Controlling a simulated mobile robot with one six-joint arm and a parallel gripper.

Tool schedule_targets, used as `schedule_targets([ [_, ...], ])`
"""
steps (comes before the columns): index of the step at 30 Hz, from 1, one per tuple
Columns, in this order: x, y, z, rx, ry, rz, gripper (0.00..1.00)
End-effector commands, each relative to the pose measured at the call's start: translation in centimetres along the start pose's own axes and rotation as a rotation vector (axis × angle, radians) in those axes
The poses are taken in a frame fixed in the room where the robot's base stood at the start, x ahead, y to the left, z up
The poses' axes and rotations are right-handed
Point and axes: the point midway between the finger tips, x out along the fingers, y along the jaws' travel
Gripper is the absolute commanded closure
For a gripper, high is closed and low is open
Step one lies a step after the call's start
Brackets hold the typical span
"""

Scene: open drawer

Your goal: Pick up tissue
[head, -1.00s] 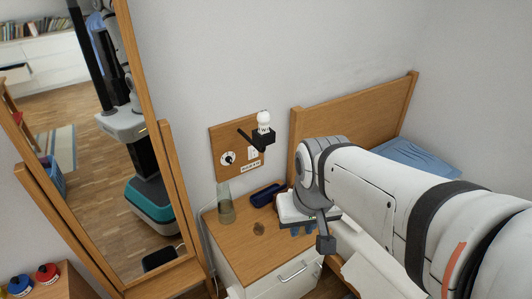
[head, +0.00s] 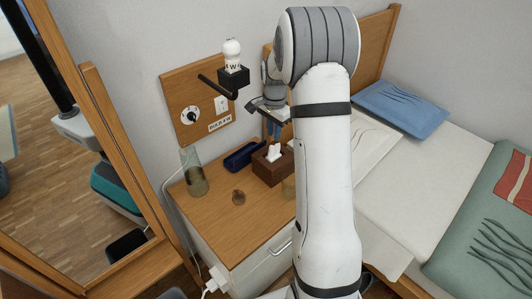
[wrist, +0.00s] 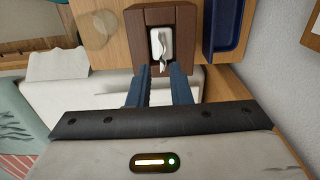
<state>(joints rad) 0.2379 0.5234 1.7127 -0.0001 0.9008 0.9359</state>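A white tissue (head: 273,153) sticks up from the top of a brown tissue box (head: 268,172) on the wooden nightstand (head: 222,238). My gripper (head: 273,134) is above the box, its blue fingers pointing down. In the wrist view the two blue fingers (wrist: 160,72) stand apart with nothing between them. My arm hides part of the nightstand right of the box.
A dark blue case (head: 243,156) lies left of the box. A lamp (head: 232,62) juts from the wall panel (head: 180,95). The bed (head: 435,180) is right.

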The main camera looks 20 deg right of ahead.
Motion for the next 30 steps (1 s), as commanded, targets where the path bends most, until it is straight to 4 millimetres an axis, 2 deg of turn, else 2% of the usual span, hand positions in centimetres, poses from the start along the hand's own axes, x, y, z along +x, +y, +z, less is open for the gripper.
schedule_targets([
  [4, 1.8, -0.4, -0.5, 0.026, -0.004, 0.005, 0.82],
  [14, 5.1, -0.5, 0.2, 0.016, -0.004, 0.006, 0.82],
  [21, 8.6, -0.5, 0.5, 0.013, -0.004, 0.006, 0.82],
  [29, 8.8, -0.5, 0.5, 0.012, -0.003, 0.004, 0.82],
  [30, 8.8, -0.5, 0.5, 0.012, -0.003, 0.004, 0.85],
])
